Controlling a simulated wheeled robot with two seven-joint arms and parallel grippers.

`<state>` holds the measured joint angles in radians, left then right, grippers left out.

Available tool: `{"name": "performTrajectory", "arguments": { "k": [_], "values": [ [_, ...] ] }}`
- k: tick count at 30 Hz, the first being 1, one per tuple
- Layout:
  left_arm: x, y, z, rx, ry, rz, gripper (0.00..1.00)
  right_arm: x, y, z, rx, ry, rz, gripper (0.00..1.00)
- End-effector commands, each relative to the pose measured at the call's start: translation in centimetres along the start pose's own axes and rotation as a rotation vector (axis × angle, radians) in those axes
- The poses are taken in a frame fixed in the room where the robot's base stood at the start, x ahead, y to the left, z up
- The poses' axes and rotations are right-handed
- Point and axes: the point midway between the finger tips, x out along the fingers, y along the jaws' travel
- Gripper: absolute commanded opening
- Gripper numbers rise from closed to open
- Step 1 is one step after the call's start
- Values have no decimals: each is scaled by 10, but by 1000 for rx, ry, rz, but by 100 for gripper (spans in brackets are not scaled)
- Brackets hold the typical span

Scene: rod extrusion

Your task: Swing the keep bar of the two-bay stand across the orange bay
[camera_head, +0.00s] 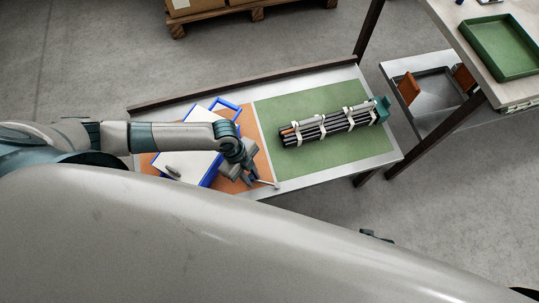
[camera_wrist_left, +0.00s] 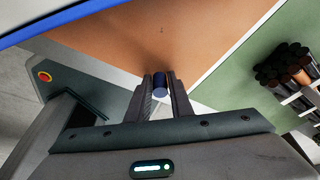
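The two-bay stand has an orange bay (camera_head: 262,160) on the left and a green bay (camera_head: 340,92) on the right. In the head view my left gripper (camera_head: 256,181) is low over the front edge of the orange bay. A thin pale bar (camera_head: 268,184), which looks like the keep bar, shows beside the fingertips near the divider's front end. In the wrist view my left gripper (camera_wrist_left: 161,88) has its fingers close on both sides of a short dark blue cylinder (camera_wrist_left: 160,86). Its link to the bar is hidden. A small dark piece (camera_head: 375,236) may be my right gripper.
A bundle of dark rods (camera_head: 335,126) in pale holders lies in the green bay. A shelf with a green tray (camera_head: 505,45) stands at the right.

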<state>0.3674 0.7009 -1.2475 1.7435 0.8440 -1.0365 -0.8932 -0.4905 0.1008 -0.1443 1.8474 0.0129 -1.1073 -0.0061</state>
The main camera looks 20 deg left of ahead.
Motion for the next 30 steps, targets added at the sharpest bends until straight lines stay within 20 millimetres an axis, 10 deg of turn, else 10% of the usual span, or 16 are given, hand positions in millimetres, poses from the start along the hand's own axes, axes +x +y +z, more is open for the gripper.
{"name": "performTrajectory", "arguments": {
  "k": [30],
  "values": [
    [3,17,-9,0,1,0,20,-11,0,-3,0,0,0,33]
  ]
}}
